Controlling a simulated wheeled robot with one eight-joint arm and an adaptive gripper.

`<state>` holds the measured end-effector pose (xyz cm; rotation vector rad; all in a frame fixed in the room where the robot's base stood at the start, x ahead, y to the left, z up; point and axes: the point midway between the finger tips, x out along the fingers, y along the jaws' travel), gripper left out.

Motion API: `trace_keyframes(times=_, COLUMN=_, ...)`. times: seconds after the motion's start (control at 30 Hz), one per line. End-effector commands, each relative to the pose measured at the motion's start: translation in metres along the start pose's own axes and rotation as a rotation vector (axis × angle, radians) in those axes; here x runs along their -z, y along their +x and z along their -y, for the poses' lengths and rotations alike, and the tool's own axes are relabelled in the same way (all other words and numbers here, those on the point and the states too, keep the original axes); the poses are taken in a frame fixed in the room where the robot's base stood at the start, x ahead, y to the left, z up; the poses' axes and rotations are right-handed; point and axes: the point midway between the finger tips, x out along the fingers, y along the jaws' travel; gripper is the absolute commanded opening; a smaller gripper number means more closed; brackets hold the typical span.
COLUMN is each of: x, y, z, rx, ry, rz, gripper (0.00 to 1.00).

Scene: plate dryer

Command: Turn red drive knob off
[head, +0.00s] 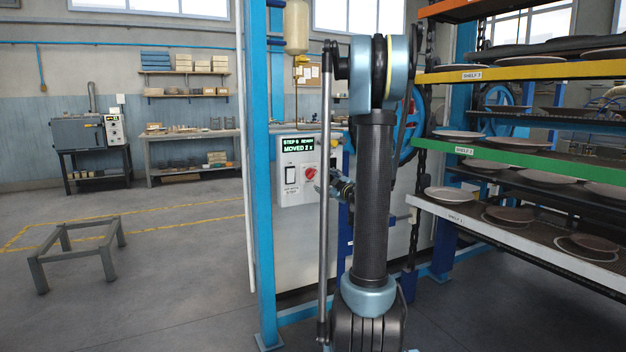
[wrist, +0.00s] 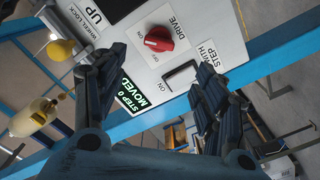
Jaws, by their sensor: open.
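The red drive knob (wrist: 158,40) sits on the pale control panel (head: 292,192), beside a DRIVE label. It also shows in the head view (head: 310,173), near the panel's right edge. I cannot surely tell which mark the knob points at. My gripper (wrist: 158,78) is open in the wrist view, with one dark finger on each side and nothing between them. The knob lies beyond the fingertips, apart from them. In the head view my gripper is small, just right of the panel and partly hidden by my arm.
A lit display (head: 299,145) and a black-framed rocker switch (head: 291,174) share the panel. A blue post (head: 263,200) stands at its left. Shelves with plates (head: 455,134) fill the right. A low metal stand (head: 82,248) is on open floor at left.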

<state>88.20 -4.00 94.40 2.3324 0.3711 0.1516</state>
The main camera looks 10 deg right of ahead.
Motion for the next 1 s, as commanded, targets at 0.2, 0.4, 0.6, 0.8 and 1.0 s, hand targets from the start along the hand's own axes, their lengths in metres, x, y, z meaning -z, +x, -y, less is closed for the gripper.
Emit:
trace_keyframes(times=0.2, x=0.001, y=0.041, z=0.000, rx=0.001, ry=0.000, rz=-0.001, gripper=0.65)
trace_keyframes(times=0.4, x=0.001, y=0.075, z=0.000, rx=0.001, ry=0.000, rz=-0.001, gripper=0.65)
trace_keyframes(times=0.6, x=0.000, y=0.103, z=0.000, rx=0.000, ry=0.000, rz=0.000, gripper=0.65)
trace_keyframes(times=0.8, x=0.000, y=0.117, z=0.000, rx=-0.001, ry=0.000, rz=0.000, gripper=0.65)
trace_keyframes(times=1.0, x=0.000, y=0.120, z=0.000, rx=-0.001, ry=0.000, rz=0.001, gripper=0.65)
